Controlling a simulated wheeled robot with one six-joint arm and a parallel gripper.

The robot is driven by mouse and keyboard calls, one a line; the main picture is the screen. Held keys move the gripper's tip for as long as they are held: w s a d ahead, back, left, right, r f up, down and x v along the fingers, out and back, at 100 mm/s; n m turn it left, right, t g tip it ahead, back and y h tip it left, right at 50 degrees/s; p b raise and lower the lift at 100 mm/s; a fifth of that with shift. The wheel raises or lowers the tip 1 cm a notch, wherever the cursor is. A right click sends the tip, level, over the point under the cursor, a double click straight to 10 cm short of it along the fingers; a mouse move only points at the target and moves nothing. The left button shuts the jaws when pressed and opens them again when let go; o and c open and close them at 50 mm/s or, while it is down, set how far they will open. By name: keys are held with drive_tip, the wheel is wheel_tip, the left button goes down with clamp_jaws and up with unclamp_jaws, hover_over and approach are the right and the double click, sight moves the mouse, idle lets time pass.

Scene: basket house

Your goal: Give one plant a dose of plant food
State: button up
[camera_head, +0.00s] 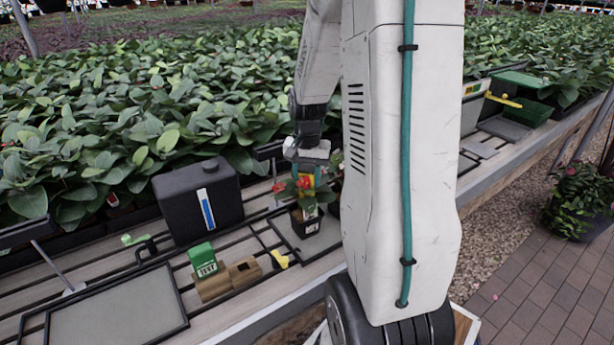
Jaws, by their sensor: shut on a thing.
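My gripper (307,173) points down over a potted plant with red flowers and is shut on a small yellow object (306,171). It is too small to tell exactly what the object is. The plant stands in a dark square pot (306,222) with a pale label, on a grey tray (318,240) on the slatted bench. The yellow object is just above or among the flowers, and I cannot tell whether it touches them. A green packet with white lettering (204,263) stands in a wooden block (232,277) to the left.
A black canister with a blue strip (197,203) stands behind the block. A yellow piece (280,258) lies right of the block. An empty grey tray (118,308) is at front left. Dense leafy plants fill the back. My arm hides the bench's middle.

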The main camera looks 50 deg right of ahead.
drive_tip(key=shift+f, duration=0.5)
idle(1.0)
drive_tip(key=shift+r, duration=0.15)
drive_tip(key=shift+r, duration=3.4)
